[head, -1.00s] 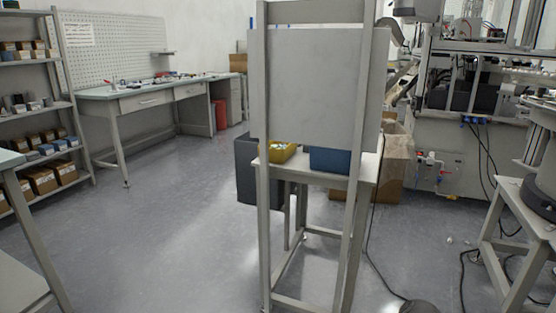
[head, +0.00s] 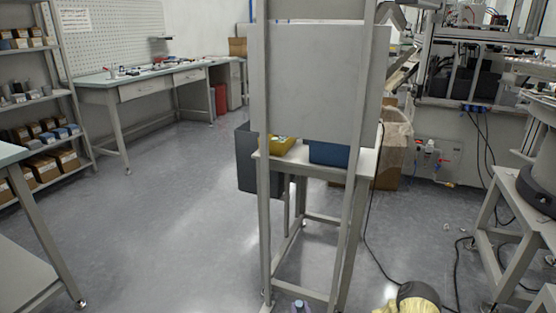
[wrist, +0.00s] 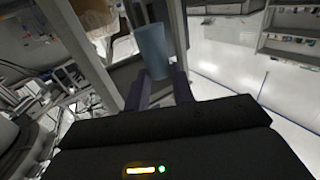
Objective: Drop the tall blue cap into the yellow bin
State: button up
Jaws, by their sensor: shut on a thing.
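The tall blue cap (wrist: 152,48) is a plain blue cylinder in the wrist view. My gripper (wrist: 158,88) is shut on it, with a dark finger on each side of its near end. The cap's near end is partly hidden between the fingers. The yellow bin (head: 283,145) stands on a small pale table in the head view, left of a blue bin (head: 328,153). A grey panel hides part of its upper side and a post crosses in front.
A grey upright frame with a large panel (head: 315,85) stands in front of the small table (head: 360,160). A dark grey bin (head: 247,165) stands left of it. The floor at left is open.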

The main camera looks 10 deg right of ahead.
jog(key=s+r+p, duration=0.2)
jog(key=r+p, duration=2.3)
jog(key=p, duration=0.1)
jog(key=s+r+p, duration=0.2)
jog(key=r+p, duration=2.3)
jog(key=p, duration=0.2)
jog(key=shift+a, duration=0.15)
